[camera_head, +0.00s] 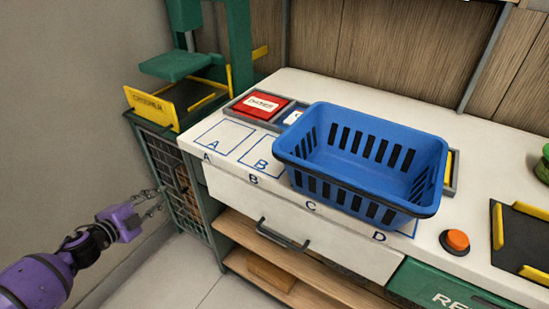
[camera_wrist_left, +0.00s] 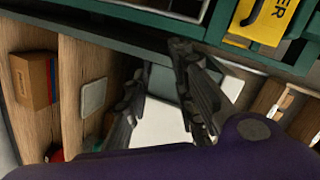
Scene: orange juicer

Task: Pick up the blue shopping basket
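The blue shopping basket (camera_head: 360,165) stands upright on the white counter, over the squares marked C and D. It looks empty, and its near edge is close to the counter's front edge. No handle shows on it. My left gripper (camera_head: 158,200) is left of the counter and lower than its top, well apart from the basket. In the left wrist view the left gripper's two dark fingers (camera_wrist_left: 158,62) are apart with nothing held between them. The basket does not show clearly in that view. My right gripper is not in view.
Behind the basket's left side lie a red card (camera_head: 262,105) and tray. An orange button (camera_head: 456,241) and a black tray with yellow edges (camera_head: 525,240) are to its right. A green machine (camera_head: 185,65) stands at the left.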

